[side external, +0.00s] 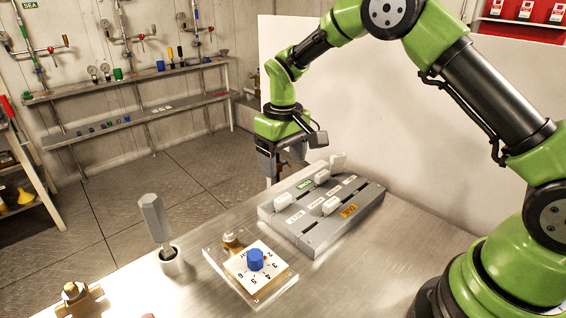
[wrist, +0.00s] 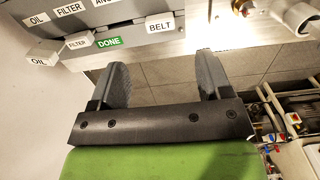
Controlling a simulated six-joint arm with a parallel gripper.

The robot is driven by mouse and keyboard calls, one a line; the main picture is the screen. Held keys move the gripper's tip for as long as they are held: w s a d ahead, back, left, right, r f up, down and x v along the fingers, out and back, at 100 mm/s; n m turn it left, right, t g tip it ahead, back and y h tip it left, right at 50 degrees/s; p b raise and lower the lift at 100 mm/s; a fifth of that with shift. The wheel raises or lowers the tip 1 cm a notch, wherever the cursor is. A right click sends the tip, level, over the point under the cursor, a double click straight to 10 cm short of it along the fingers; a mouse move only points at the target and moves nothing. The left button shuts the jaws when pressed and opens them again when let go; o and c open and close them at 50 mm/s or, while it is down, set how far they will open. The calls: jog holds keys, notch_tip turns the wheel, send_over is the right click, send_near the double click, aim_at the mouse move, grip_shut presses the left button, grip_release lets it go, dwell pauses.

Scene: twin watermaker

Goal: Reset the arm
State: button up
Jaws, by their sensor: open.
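My green arm reaches over the back of the metal table. My gripper (side external: 281,160) hangs behind the grey slotted board in the side view. In the wrist view my gripper (wrist: 163,76) has its two dark fingers apart with nothing between them. The grey board (side external: 315,239) holds several white tags (side external: 331,206) in its slots, a green label (side external: 304,184) and an orange label (side external: 349,210). In the wrist view the board's edge lies beyond the fingers, with tags reading OIL, FILTER and BELT (wrist: 160,23) and a green DONE label (wrist: 109,42).
A blue knob (side external: 255,259) on a numbered plate sits left of the board. A grey-handled tool (side external: 154,217) stands upright in a round holder (side external: 172,263). A brass fitting (side external: 74,294) is at front left. A white panel (side external: 370,110) stands behind my arm.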

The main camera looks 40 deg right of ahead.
jog(key=s+r+m+t+y, duration=0.1)
jog(key=s+r+t, duration=0.1)
jog(key=s+r, duration=0.45)
jog(key=s+r+m+t, duration=0.1)
jog(key=s+r, duration=0.3)
jog(key=r, duration=0.5)
jog(key=s+a+r+m+t+y, duration=0.1)
jog(key=s+t, duration=0.3)
jog(key=s, duration=1)
jog(key=shift+a+r+m, duration=0.25)
jog(key=shift+r+m, duration=0.25)
jog(key=shift+r, duration=0.1)
